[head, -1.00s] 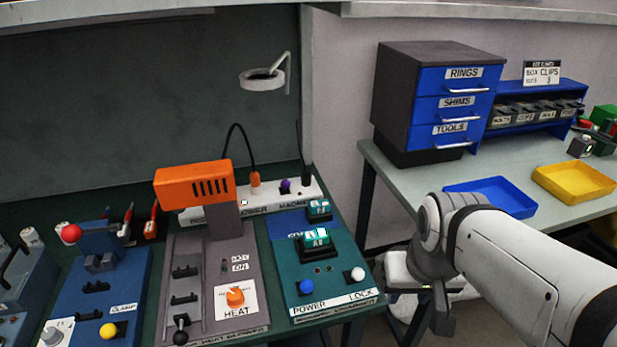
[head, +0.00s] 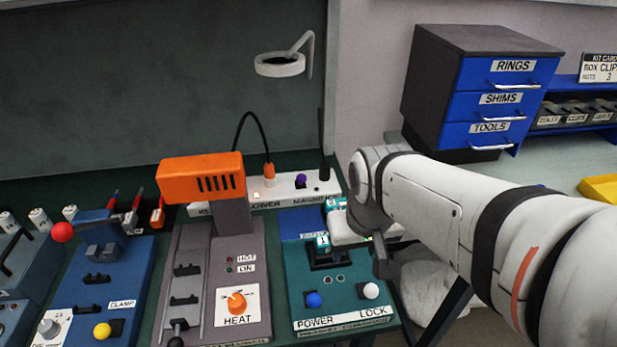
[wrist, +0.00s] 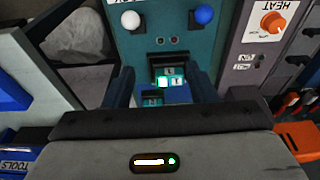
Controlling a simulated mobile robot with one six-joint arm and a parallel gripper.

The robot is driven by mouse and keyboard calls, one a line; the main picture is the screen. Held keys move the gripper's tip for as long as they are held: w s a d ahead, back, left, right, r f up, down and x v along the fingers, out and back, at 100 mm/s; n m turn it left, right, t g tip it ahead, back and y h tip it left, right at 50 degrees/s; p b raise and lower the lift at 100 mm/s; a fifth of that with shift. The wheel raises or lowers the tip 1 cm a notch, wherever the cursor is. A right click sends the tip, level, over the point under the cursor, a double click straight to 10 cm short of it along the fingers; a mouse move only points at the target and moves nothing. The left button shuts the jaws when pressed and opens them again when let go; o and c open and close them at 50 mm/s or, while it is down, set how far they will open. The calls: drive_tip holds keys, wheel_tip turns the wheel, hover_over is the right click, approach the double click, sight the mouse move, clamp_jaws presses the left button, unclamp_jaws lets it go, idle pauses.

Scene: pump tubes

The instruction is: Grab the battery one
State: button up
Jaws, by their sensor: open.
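A teal battery marked 1 (head: 322,242) stands in a black holder on the teal power and lock station (head: 334,291). A second teal block (head: 335,203) is behind it on the blue pad, partly hidden by my arm. In the wrist view, teal numbered blocks (wrist: 173,73) show between the fingers of my gripper (wrist: 160,85), beyond the palm. The view is upside down, and I cannot tell clearly which block is nearer. My gripper is open and empty, to the right of the station in the head view.
The station has a blue knob (head: 314,299) and a white knob (head: 371,290) at its front. The heat station (head: 237,302) with its orange head (head: 202,178) stands to the left. A power strip (head: 290,190) runs behind. Blue drawers (head: 500,103) stand at the right.

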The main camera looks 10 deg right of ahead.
sight(328, 248)
drive_tip(key=shift+o, duration=0.7)
drive_tip(key=shift+w+a+r+p, duration=0.15)
drive_tip(key=shift+w+a+p, duration=0.25)
drive_tip(key=shift+w+a, duration=0.45)
drive_tip(key=o, duration=0.3)
drive_tip(key=shift+g, duration=0.6)
drive_tip(key=w+p, duration=0.1)
drive_tip(key=w, duration=0.1)
drive_tip(key=w+f+p, duration=0.1)
drive_tip(key=w, duration=0.2)
drive_tip(key=shift+d, duration=0.15)
drive_tip(key=o, duration=0.5)
drive_tip(key=shift+g, duration=0.6)
drive_tip(key=w+f+p, duration=0.1)
drive_tip(key=w, duration=0.1)
drive_tip(key=w+f+p, duration=0.1)
drive_tip(key=w+f, duration=0.1)
drive_tip(key=w+f+p, duration=0.1)
drive_tip(key=w+f, duration=0.1)
drive_tip(key=shift+w+d, duration=0.2)
drive_tip(key=shift+w, duration=0.05)
drive_tip(key=shift+c, duration=0.2)
drive_tip(key=shift+w+f, duration=0.15)
drive_tip(key=shift+f, duration=0.1)
drive_tip(key=shift+a+f+p, duration=0.2)
drive_tip(key=shift+f+p, duration=0.3)
drive_tip(key=shift+f, duration=3.35)
